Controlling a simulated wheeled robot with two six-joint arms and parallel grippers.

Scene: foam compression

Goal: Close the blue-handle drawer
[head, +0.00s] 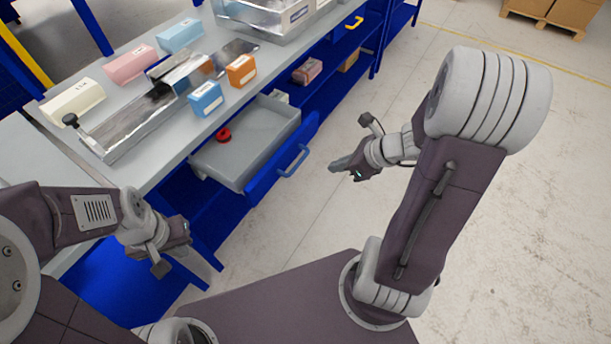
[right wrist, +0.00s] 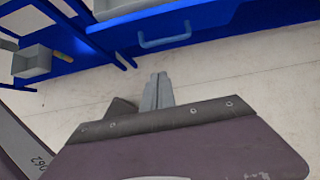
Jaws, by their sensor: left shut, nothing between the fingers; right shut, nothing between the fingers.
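The blue-handle drawer (head: 270,172) stands pulled out from under the workbench, its grey tray open to view with a round red item (head: 223,135) inside. Its light blue handle (head: 293,162) is on the blue front and also shows in the right wrist view (right wrist: 165,41). My right gripper (head: 335,167) is shut and empty, in front of the handle and apart from it. In the right wrist view its fingers (right wrist: 157,78) point toward the drawer front, with floor showing between. My left gripper (head: 184,233) is shut and empty, near the bench's front leg.
The workbench top (head: 140,175) carries a metal fixture (head: 130,125), a cream box (head: 75,103), a pink box (head: 130,64), blue boxes and an orange box (head: 241,71). A yellow-handle drawer (head: 354,23) is farther back. Open floor (head: 480,130) lies to the right.

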